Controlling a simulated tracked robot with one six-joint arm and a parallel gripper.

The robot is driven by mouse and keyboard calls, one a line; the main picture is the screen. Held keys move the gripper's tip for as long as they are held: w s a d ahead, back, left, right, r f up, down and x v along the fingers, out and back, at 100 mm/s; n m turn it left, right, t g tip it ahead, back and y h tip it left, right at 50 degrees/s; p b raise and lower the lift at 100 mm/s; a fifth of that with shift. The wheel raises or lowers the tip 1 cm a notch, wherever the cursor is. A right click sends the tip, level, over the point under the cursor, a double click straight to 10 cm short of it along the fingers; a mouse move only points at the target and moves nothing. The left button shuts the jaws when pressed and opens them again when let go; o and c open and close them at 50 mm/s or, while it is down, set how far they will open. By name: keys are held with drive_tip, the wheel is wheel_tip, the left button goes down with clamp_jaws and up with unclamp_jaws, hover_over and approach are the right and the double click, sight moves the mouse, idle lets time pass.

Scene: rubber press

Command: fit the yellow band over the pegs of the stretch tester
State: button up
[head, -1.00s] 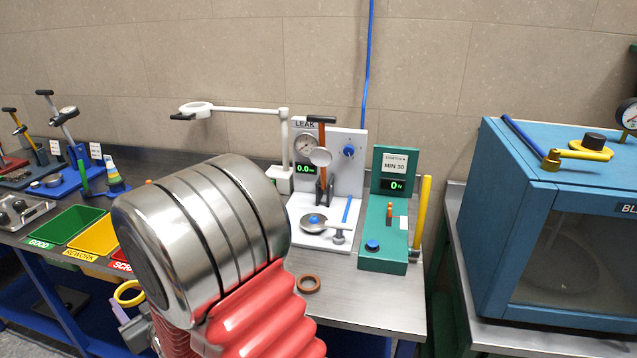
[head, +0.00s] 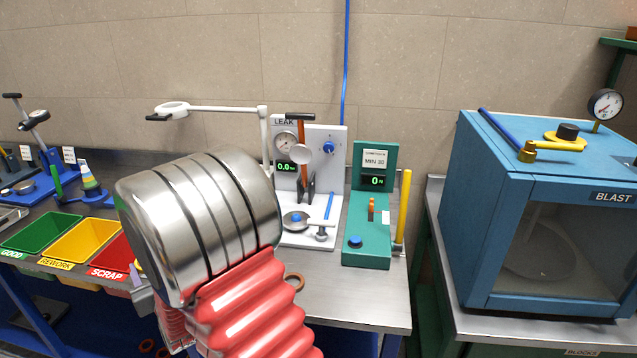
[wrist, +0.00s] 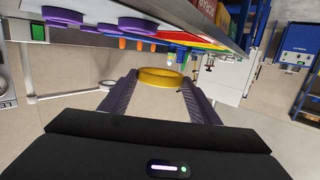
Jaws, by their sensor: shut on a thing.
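The yellow band (wrist: 160,84) is a round ring. In the wrist view it sits between the two purple fingers of my gripper (wrist: 159,78), which is shut on it near the fingertips, clear of any surface. In the head view my arm hides almost all of the gripper and band; only a small purple and yellow bit shows beside the scrap bin. The stretch tester (head: 371,250) is the green stand right of centre, with a MIN 30 label, a display reading 0 N and small orange pegs (head: 371,209). The gripper is well left of it.
A white leak tester (head: 318,240) stands just left of the stretch tester, and a yellow post (head: 404,208) just right. A brown ring (head: 295,281) lies on the bench, partly behind my arm. Green, yellow and red bins (head: 107,256) are at left. A blue blast cabinet (head: 455,220) is at right.

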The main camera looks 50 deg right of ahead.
drive_tip(key=d+m+g+h, duration=0.1)
drive_tip(key=d+h, duration=0.1)
drive_tip(key=d, duration=0.4)
drive_tip(key=s+d+r+m+h, duration=0.1)
drive_tip(key=d+m, duration=0.1)
drive_tip(key=d, duration=0.4)
drive_tip(key=d+r+m+g+h, duration=0.1)
drive_tip(key=d+h, duration=0.1)
drive_tip(key=d, duration=0.4)
drive_tip(key=shift+s+r+g+h, duration=0.1)
drive_tip(key=shift+s+g+h, duration=0.1)
drive_tip(key=shift+g+h, duration=0.1)
drive_tip(key=s+d+r+m+g+h, duration=0.1)
drive_tip(key=s+d+m+g+h, duration=0.1)
drive_tip(key=s+d, duration=0.7)
drive_tip(key=s+d+r+m+g+h, duration=0.1)
drive_tip(key=s+d+m+g, duration=0.4)
drive_tip(key=d, duration=1.1)
drive_tip(key=s+d+r+m+g+h, duration=0.2)
drive_tip(key=s+d+g, duration=0.4)
drive_tip(key=s+d, duration=0.6)
drive_tip(key=shift+s+d+m+h, duration=0.3)
drive_tip(key=shift+d+m+h, duration=0.45)
drive_tip(key=shift+m, duration=0.25)
drive_tip(key=shift+a, duration=0.1)
